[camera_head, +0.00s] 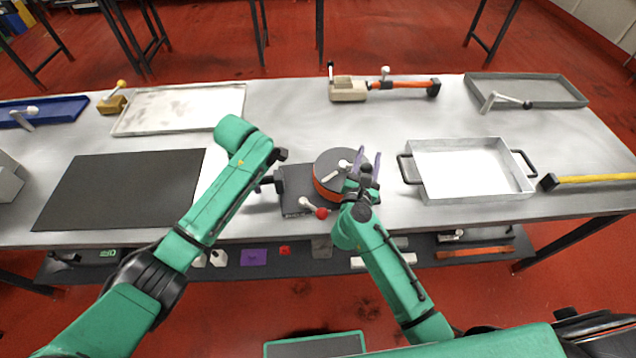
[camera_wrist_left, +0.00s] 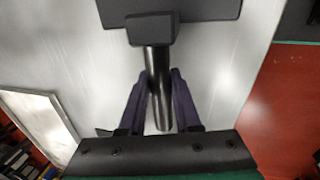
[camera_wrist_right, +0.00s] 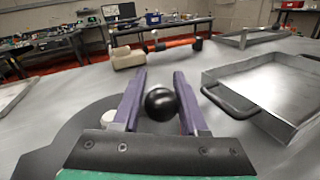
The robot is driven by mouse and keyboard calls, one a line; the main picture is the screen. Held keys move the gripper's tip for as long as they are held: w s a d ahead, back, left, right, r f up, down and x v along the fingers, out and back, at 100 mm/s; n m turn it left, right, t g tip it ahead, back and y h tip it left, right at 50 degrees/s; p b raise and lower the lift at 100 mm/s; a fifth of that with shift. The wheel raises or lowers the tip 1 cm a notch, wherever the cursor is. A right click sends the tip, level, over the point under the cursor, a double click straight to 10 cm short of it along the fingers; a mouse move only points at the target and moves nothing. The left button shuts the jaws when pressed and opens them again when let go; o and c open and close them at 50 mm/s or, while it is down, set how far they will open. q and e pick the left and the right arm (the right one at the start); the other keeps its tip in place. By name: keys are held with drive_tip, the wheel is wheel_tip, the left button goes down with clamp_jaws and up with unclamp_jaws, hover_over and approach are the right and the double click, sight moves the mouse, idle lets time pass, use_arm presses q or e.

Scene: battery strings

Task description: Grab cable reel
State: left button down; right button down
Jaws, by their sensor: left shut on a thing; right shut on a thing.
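The cable reel (camera_head: 328,163) has a dark round top and an orange side. It sits on a dark base (camera_head: 290,202) near the table's middle front. My left gripper (camera_head: 265,186) is shut on the black handle (camera_wrist_left: 157,75) that sticks out from the base's left side; the handle lies between the purple fingers in the left wrist view. My right gripper (camera_head: 368,162) is above the reel's right edge, shut on a black ball knob (camera_wrist_right: 160,103). My right gripper partly covers the reel. The reel's dark disc (camera_wrist_right: 60,145) also shows in the right wrist view.
A metal tray with black handles (camera_head: 475,195) stands just right of the reel. A black mat (camera_head: 120,190) lies left. A wooden block with an orange bar (camera_head: 348,90) is behind. A lever with a red knob (camera_head: 320,213) lies at the base's front. The table edge is close in front.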

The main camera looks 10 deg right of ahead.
use_arm(q)
drive_tip(key=shift+r, duration=0.25)
idle(0.7)
